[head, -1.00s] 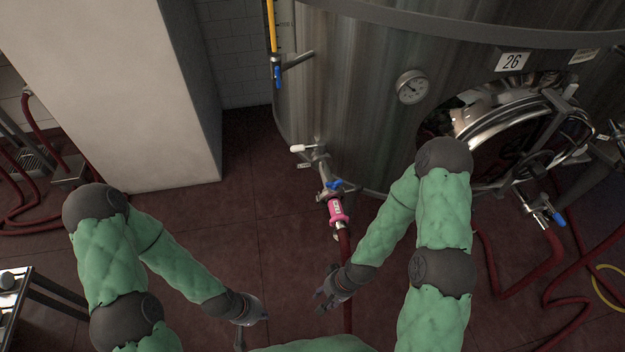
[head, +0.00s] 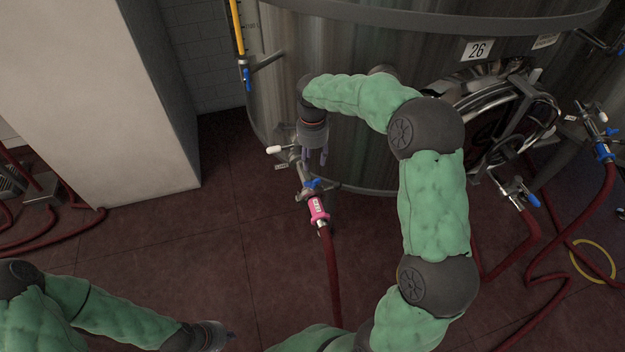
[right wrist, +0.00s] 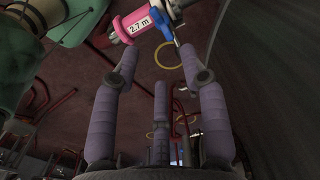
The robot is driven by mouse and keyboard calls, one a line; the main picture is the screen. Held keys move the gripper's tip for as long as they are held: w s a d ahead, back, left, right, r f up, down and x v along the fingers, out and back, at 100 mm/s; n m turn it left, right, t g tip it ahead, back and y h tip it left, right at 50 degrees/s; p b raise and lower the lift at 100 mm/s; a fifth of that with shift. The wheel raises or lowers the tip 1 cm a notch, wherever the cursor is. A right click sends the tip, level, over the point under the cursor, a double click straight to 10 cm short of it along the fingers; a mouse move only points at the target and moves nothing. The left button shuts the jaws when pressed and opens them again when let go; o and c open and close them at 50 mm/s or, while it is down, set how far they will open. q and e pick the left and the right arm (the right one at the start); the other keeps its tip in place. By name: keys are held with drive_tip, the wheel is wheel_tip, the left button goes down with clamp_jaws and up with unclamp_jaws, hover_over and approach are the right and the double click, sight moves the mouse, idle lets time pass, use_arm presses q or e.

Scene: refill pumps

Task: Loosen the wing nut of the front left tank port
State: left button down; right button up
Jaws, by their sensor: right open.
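The front left tank port (head: 288,156) sticks out low on the steel tank, with a white-ended lever at its left. Below it a blue part (head: 312,184), which looks like the wing nut, sits just above a pink sleeve (head: 318,210) on a red hose. In the right wrist view the blue part (right wrist: 160,18) and the pink sleeve (right wrist: 130,24) marked "2.7 m" lie at the top, beyond the fingertips. My right gripper (head: 315,158) is open and empty, pointing down just above the blue part, apart from it. My left gripper (head: 226,336) is low at the bottom edge; its fingers are too small to read.
The steel tank (head: 350,120) fills the back, with a round hatch (head: 500,115) and another port (head: 515,190) to the right. A white pillar (head: 120,90) stands left. Red hoses (head: 570,265) cross the floor at right. The floor (head: 200,240) between pillar and port is clear.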

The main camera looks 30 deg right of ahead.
sight(313, 181)
wheel_tip(313, 181, down, 11)
drive_tip(key=b, duration=0.3)
drive_tip(key=shift+r, duration=0.15)
clamp_jaws()
